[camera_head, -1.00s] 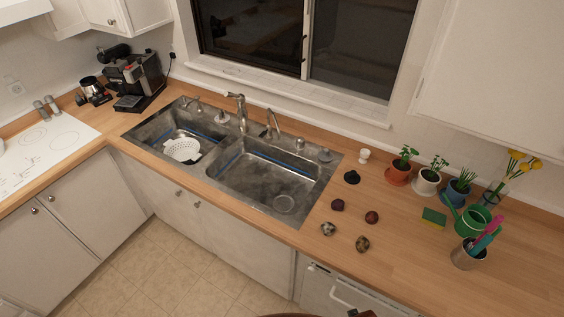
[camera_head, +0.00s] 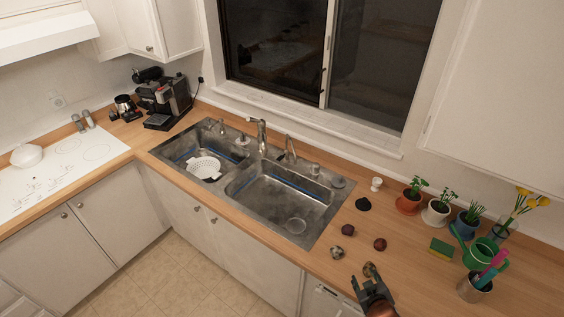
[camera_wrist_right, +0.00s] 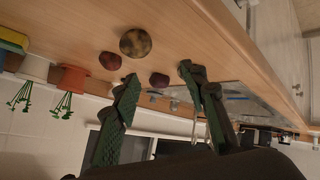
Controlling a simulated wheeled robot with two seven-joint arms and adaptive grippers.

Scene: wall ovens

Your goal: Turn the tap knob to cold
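The metal tap (camera_head: 262,136) stands at the back rim of the double sink (camera_head: 293,225). A second, thinner spout (camera_head: 289,149) stands to its right. Small metal fittings flank them, one (camera_head: 217,126) at the left and one (camera_head: 315,170) at the right. I cannot tell which is the knob or how it is set. My right gripper (camera_head: 371,284) is at the counter's front edge, well right of the sink and away from the tap. In the right wrist view its two green-dark fingers (camera_wrist_right: 158,86) are spread with nothing between them. My left gripper is out of view.
Speckled round items (camera_head: 337,252) and dark red ones (camera_head: 348,230) lie on the counter near my right gripper.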

